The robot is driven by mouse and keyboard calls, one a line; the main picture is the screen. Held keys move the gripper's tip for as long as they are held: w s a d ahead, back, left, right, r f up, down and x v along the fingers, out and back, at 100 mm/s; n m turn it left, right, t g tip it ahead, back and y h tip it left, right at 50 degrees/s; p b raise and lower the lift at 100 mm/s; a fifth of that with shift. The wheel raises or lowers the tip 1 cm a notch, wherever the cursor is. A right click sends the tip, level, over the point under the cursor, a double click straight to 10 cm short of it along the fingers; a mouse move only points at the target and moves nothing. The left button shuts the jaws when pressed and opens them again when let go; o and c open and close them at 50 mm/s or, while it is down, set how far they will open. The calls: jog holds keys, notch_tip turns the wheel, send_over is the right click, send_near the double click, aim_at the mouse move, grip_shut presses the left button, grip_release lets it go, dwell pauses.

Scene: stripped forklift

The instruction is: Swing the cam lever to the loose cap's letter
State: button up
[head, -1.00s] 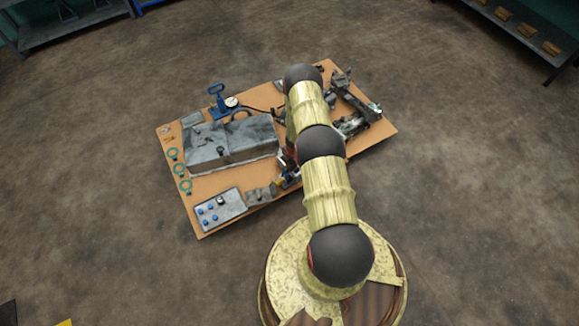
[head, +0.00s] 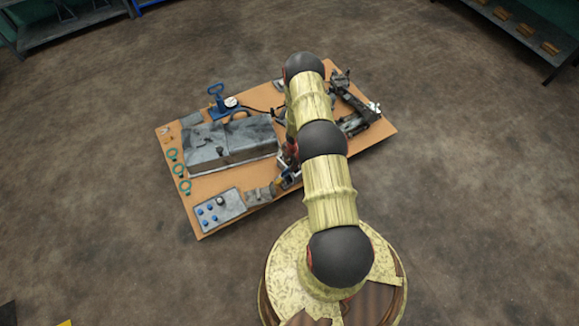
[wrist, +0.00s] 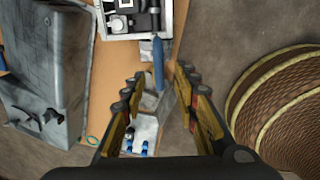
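My gripper (wrist: 160,82) is open in the wrist view, with its two fingers apart. A slim blue handle (wrist: 158,62), possibly the cam lever, shows between and beyond the fingertips; I cannot tell any contact or its letter. A grey plate with blue caps (wrist: 140,133) lies lower between the fingers, partly hidden. In the head view this plate (head: 232,209) sits at the board's front left corner, with several blue caps and one dark knob. Which cap is loose, and any letters, are too small to tell. My arm hides most of the gripper in the head view.
A large grey tank (head: 230,145) stands on the tan board (head: 210,228), left of my arm. A blue hand pump (head: 217,98) with a gauge stands behind it. Green rings (head: 179,170) lie along the left edge. Dark linkage (head: 352,125) lies at right. Open floor surrounds the board.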

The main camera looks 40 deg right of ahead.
notch_tip(320, 180, up, 8)
jog(key=shift+s, duration=0.45)
jog(key=shift+c, duration=0.3)
